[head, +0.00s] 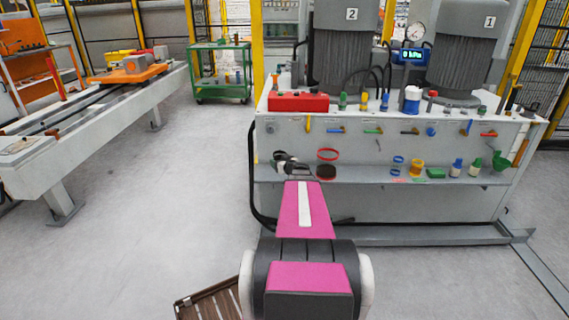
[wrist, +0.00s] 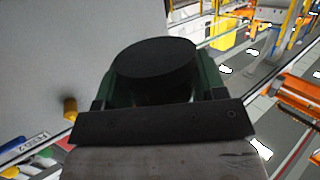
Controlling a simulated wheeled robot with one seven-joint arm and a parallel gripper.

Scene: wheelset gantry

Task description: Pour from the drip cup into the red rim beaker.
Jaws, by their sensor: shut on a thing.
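The red rim beaker (head: 327,155) stands on the lower shelf of the grey bench in the head view. It looks clear, with a red ring at the top and something dark red at its bottom. My gripper (head: 287,161) is just left of the beaker, apart from it in the picture. It is shut on a dark cup, the drip cup (wrist: 153,64), which fills the middle of the wrist view between the two fingers. The cup's contents cannot be made out. In the head view the cup is small and dark, and its tilt is hard to tell.
A red box (head: 298,102) sits on the bench top. Open floor (head: 190,180) lies to the left.

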